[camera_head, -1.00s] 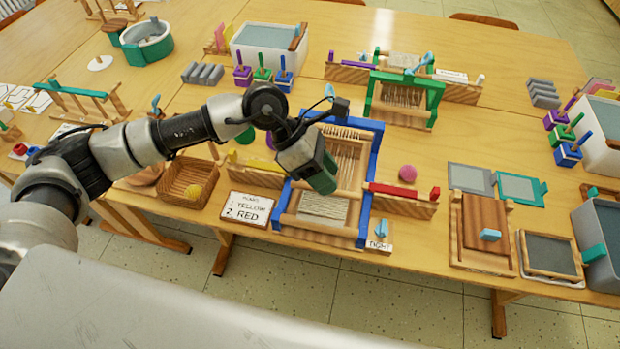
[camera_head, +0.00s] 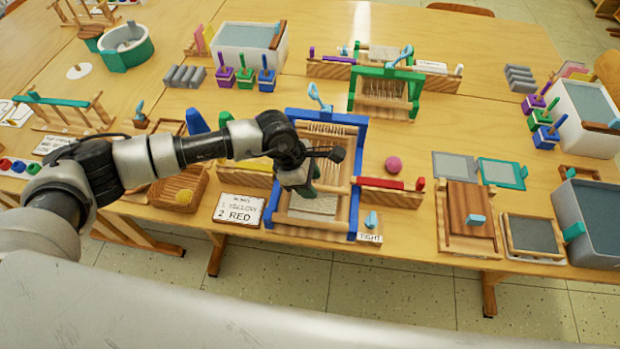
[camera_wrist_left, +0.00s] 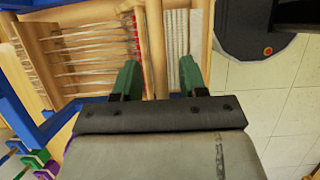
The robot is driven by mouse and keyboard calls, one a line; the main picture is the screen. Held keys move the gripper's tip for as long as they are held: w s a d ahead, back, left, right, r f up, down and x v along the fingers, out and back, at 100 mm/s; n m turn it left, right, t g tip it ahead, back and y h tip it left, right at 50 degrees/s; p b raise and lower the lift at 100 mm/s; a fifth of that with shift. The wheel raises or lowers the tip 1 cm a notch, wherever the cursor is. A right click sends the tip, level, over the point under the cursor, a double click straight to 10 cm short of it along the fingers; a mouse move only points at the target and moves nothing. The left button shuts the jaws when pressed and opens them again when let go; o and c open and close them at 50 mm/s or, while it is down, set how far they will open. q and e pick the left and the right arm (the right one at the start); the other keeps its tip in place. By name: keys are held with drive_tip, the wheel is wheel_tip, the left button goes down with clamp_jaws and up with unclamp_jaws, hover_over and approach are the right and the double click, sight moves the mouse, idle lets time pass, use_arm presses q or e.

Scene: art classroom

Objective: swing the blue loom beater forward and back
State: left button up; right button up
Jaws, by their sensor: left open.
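The blue loom (camera_head: 353,218) stands on the front table, with strung threads and pale woven cloth (camera_head: 313,204) inside its blue frame. A wooden crossbar, which looks like the beater (camera_head: 334,189), spans the frame beside the cloth. My left gripper (camera_head: 300,191) is low over the loom, pointing down. In the left wrist view its two green fingers (camera_wrist_left: 160,80) are apart, one on each side of the wooden bar (camera_wrist_left: 155,40). The threads lie left of the bar and the cloth right of it. I cannot tell whether either finger touches it. My right gripper is not in view.
A red bar on a wooden rest (camera_head: 390,194) and a pink ball (camera_head: 393,164) are right of the loom. A green loom (camera_head: 385,98) stands behind.

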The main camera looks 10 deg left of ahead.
use_arm(q)
drive_tip(key=shift+d+f, duration=0.1)
drive_tip(key=shift+f, duration=0.05)
drive_tip(key=shift+c, duration=0.2)
clamp_jaws()
drive_tip(key=w+r+g+b, duration=0.1)
drive_tip(key=w+g+b, duration=0.3)
drive_tip(key=w+b, duration=0.4)
drive_tip(key=shift+w+r+n+b, duration=0.15)
drive_tip(key=shift+r+n+b, duration=0.25)
drive_tip(key=shift+b, duration=1.75)
drive_tip(key=shift+o, duration=0.2)
unclamp_jaws()
drive_tip(key=shift+w, duration=0.1)
